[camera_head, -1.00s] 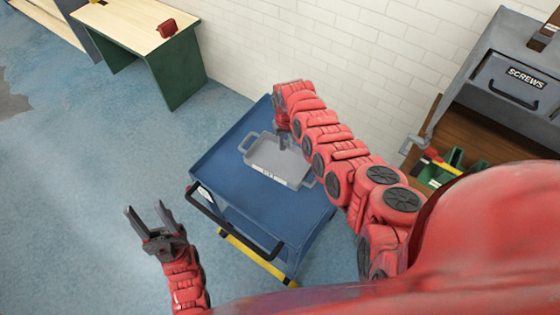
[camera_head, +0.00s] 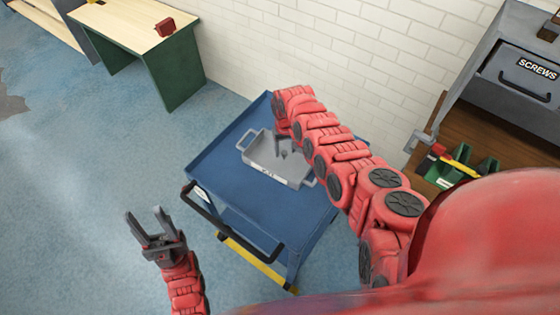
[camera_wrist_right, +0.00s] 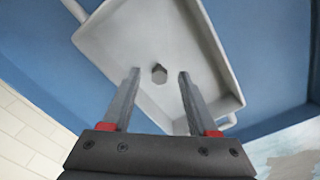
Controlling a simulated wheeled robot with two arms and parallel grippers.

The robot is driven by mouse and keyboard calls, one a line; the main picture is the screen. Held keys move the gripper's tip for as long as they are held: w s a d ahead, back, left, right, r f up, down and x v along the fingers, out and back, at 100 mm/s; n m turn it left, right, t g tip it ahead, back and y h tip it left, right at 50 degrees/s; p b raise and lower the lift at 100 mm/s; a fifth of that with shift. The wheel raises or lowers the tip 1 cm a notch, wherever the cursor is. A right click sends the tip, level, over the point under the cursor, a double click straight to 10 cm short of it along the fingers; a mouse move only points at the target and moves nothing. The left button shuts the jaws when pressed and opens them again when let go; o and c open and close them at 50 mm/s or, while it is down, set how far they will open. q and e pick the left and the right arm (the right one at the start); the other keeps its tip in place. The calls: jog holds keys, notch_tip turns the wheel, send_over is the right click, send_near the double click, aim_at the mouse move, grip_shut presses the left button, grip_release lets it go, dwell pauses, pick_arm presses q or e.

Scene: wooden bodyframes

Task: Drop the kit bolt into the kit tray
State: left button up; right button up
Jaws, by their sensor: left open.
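The kit tray (camera_head: 273,173) is a light grey, shallow tray with handles, lying on the blue cart top. It also fills much of the right wrist view (camera_wrist_right: 120,30). The kit bolt (camera_wrist_right: 159,73) is a small grey piece with a hexagonal head, seen over the tray floor. My right gripper (camera_wrist_right: 158,84) is open above the tray, its fingers apart on either side of the bolt with gaps to both. I cannot tell whether the bolt rests on the tray floor. My left gripper (camera_head: 144,212) is open and empty, left of the cart.
The blue cart (camera_head: 225,160) has a black handle (camera_head: 228,226) at its front. A white brick wall (camera_head: 345,50) is behind it. A grey screws cabinet (camera_head: 510,70) and a workbench with green bins (camera_head: 445,170) stand at the right. A table (camera_head: 130,27) stands at the back left.

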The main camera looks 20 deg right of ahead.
jog(key=shift+r, duration=0.1)
jog(key=shift+r, duration=0.2)
notch_tip(320, 180, up, 17)
jog(key=shift+f+b, duration=0.15)
jog(key=shift+b, duration=0.3)
dwell(0.6)
